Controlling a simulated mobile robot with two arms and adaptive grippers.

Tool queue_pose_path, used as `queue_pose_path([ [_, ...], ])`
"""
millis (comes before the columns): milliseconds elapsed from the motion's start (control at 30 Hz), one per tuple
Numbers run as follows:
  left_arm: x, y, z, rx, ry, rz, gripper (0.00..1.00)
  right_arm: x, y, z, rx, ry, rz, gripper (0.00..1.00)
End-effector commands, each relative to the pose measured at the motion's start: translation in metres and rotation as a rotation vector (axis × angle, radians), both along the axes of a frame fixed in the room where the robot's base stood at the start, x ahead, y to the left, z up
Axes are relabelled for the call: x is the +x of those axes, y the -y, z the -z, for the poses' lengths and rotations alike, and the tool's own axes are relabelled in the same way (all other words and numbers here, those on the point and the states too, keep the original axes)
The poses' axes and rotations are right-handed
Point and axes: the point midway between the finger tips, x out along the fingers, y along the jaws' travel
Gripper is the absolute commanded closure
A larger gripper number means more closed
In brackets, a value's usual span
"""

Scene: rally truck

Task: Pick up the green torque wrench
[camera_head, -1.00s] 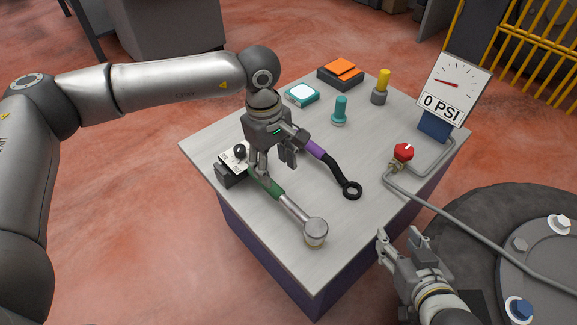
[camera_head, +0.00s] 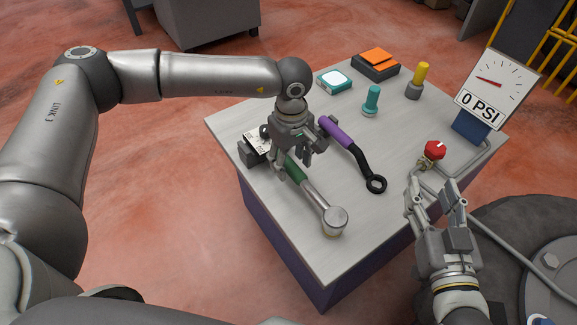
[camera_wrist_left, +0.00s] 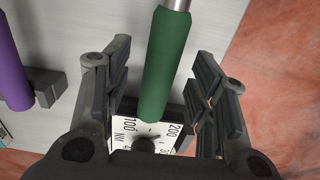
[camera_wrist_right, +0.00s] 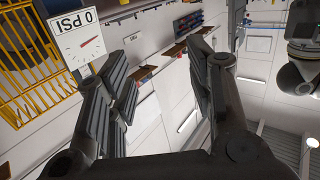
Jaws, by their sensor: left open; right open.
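The green torque wrench has a green handle and a silver shaft (camera_head: 316,199) with a round head, and lies on the table pointing toward its front edge. My left gripper (camera_head: 292,162) is over the handle end. In the left wrist view the green handle (camera_wrist_left: 167,65) runs between the two open fingers of the left gripper (camera_wrist_left: 160,95), with gaps on both sides. My right gripper (camera_head: 436,200) is open and empty, right of the table's edge. In its own view the right gripper (camera_wrist_right: 160,85) has nothing between its fingers.
A purple-handled wrench (camera_head: 348,143) lies right of the green one. A dial box (camera_head: 253,149) sits by the green handle's end. Teal and yellow sockets, a teal box and an orange-topped box stand at the table's back. A pressure gauge (camera_head: 490,88) and red valve (camera_head: 434,149) are right.

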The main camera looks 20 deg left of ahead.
Motion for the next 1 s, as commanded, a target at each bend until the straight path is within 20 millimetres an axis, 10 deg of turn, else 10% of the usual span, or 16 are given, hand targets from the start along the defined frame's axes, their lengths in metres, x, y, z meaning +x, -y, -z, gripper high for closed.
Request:
queue_pose_path([
  [567, 0.0, -0.001, 0.028, 0.001, 0.001, -0.002, 0.48, 0.0, -0.005, -0.037, 0.05, 0.194, -0.012, 0.51],
  [1000, 0.0, -0.001, 0.027, 0.001, 0.001, -0.001, 1.0, 0.0, -0.005, -0.037, 0.05, 0.193, -0.012, 0.51],
])
